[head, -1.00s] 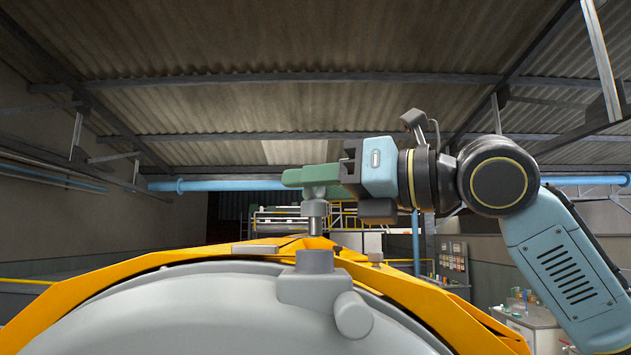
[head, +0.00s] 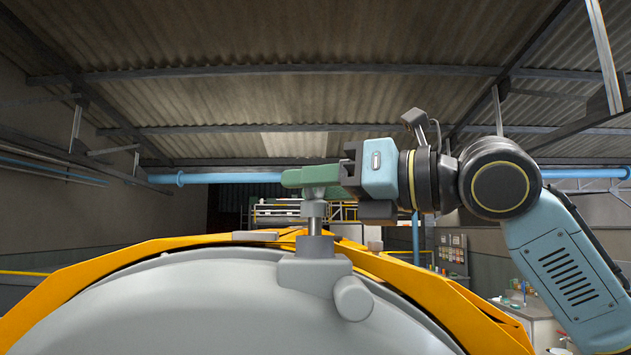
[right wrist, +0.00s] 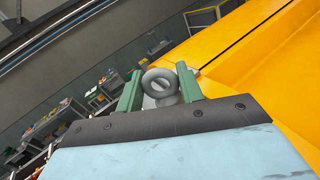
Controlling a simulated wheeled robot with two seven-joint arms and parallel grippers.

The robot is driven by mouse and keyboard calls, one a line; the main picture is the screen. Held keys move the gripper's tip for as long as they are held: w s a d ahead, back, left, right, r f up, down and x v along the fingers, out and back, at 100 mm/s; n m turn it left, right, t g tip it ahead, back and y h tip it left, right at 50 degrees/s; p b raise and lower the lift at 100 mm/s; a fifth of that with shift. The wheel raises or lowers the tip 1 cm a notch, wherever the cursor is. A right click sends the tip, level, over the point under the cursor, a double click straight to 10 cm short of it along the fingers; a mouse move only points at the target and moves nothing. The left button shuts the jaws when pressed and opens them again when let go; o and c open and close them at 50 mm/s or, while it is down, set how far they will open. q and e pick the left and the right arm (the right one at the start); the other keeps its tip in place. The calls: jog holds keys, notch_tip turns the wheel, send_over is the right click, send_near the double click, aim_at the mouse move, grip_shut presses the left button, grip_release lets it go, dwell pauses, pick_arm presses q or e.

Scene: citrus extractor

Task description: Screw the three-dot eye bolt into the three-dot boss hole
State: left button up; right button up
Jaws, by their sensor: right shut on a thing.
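My right gripper (head: 318,178) is shut on a grey metal eye bolt (head: 315,210). The eye bolt's ring (right wrist: 161,86) shows between the green fingers (right wrist: 160,90) in the right wrist view. In the head view the bolt hangs upright below the fingers. Its shank comes down to the top of a grey boss (head: 315,250) on the big grey drum cover. The tip meets the boss in the picture; how far it sits in the hole I cannot tell. No dot marks are legible. My left gripper is in no frame.
The rounded grey cover (head: 200,305) fills the foreground, with a short cylindrical stub (head: 353,298) beside the boss. Yellow panels (head: 130,262) curve around it. A cluttered bench (head: 535,308) stands far right. The space above the cover left of the gripper is clear.

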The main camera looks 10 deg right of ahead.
jog(key=shift+f, duration=0.65)
jog(key=o, duration=1.1)
jog(key=shift+o, duration=0.2)
jog(key=shift+d, duration=0.1)
jog(key=b+v, duration=0.4)
jog(key=v, duration=0.9)
jog(key=shift+s+d+r, duration=0.1)
